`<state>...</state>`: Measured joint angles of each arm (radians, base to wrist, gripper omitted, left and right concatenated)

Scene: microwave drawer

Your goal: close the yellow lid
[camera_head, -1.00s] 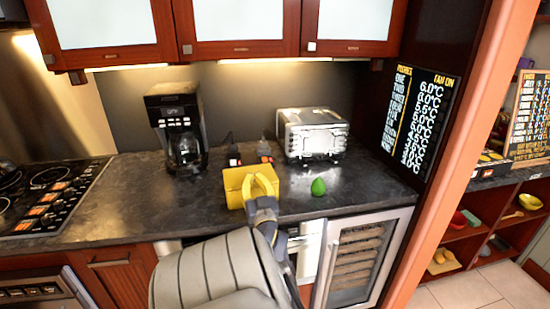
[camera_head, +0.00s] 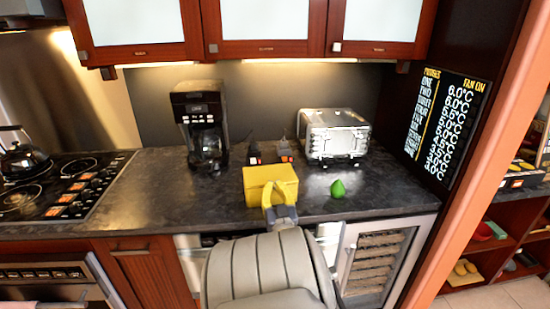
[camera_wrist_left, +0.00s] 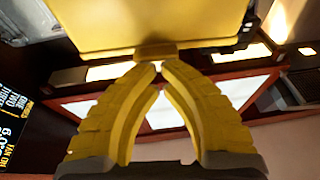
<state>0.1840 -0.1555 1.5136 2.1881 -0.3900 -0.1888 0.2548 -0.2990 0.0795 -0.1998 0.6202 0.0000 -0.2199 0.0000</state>
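A yellow box (camera_head: 257,190) stands on the dark counter in the head view. Its flat yellow lid faces up, but I cannot tell whether it is fully down. My left gripper (camera_head: 280,188) is at the box's front, its yellow fingers blending with the box. In the left wrist view, the yellow panel (camera_wrist_left: 150,22) fills the top, with a small brownish tab (camera_wrist_left: 155,51) at its lower edge. There the left gripper's fingertips (camera_wrist_left: 158,65) nearly meet, right at the tab. Whether they grip or only touch it is unclear. My right gripper is not in view.
A green pear-like object (camera_head: 338,189) lies right of the box. A silver toaster oven (camera_head: 335,135) and black coffee maker (camera_head: 199,125) stand behind it. A stove (camera_head: 62,187) is at left. Bare counter (camera_head: 175,205) lies left of the box.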

